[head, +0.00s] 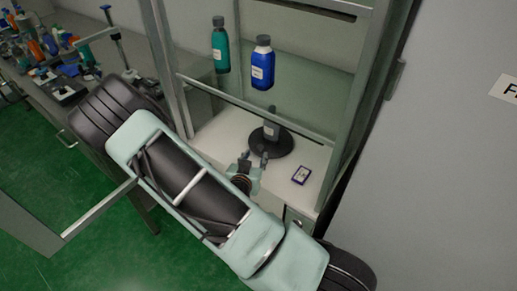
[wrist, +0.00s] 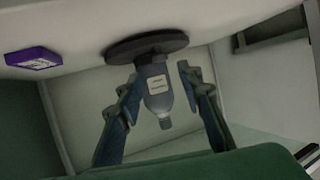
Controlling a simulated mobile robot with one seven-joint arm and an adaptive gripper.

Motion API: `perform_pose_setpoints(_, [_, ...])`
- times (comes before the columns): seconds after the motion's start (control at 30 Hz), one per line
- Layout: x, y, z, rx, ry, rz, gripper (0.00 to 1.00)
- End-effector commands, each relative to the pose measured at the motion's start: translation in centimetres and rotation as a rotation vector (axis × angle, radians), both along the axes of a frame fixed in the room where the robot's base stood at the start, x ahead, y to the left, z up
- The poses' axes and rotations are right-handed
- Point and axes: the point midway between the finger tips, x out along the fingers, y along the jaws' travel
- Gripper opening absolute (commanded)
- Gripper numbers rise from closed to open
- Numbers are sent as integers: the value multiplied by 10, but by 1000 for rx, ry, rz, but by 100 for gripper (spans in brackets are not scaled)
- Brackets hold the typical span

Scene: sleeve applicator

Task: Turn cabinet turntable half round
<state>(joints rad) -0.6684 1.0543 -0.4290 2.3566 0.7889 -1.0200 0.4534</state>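The turntable (head: 288,147) is a dark round disc on the white cabinet floor. A grey bottle (head: 271,124) with a pale label stands upright on it. My gripper (head: 255,157) is in front of the disc with its two fingers apart and nothing held. In the wrist view, which looks upside down, the turntable (wrist: 120,52) is at the top and the grey bottle (wrist: 157,88) hangs from it in the picture. The fingers of my gripper (wrist: 160,74) show on either side of the bottle. I cannot tell whether they touch the disc.
A teal bottle (head: 220,50) and a blue bottle (head: 263,65) stand higher up, above a crossbar (head: 240,105). A small purple-edged box (head: 301,175) lies right of the turntable; it also shows in the wrist view (wrist: 33,58). A cluttered bench (head: 50,85) is at left.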

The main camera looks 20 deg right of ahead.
Motion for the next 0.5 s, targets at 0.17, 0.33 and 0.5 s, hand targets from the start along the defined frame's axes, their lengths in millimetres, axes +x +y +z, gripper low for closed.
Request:
perform_pose_setpoints(0.17, [27, -19, -13, -2, 0, -1, 34])
perform_pose_setpoints(0.33, [44, -29, -21, -1, -1, 0, 34])
perform_pose_setpoints(0.5, [50, -34, -25, -1, 1, 2, 34])
